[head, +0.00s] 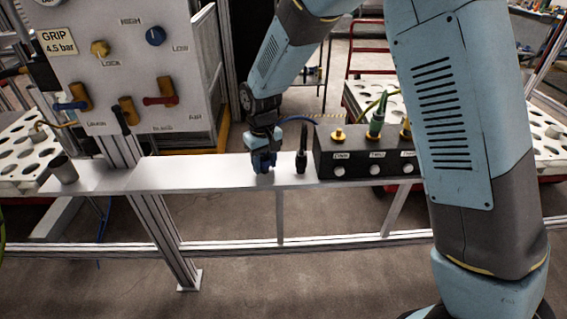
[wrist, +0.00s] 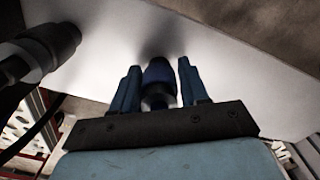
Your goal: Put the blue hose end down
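The blue hose end (wrist: 159,75), a short blue cylinder with a grey lower part, is between the two blue fingers of my gripper (wrist: 160,84) in the wrist view. Narrow gaps show beside it, clearest on the right, so the fingers look open around it. In the head view my gripper (head: 264,162) points down at the pale metal shelf (head: 200,171), left of the black block. The hose end is mostly hidden there by the fingers. It appears to be at the shelf surface; the exact contact is not clear.
A dark hose end (head: 301,160) stands close right of my gripper; it also shows in the wrist view (wrist: 50,45). The black socket block (head: 350,160) is further right. A grey cup (head: 64,169) stands at the shelf's left end. The shelf between is clear.

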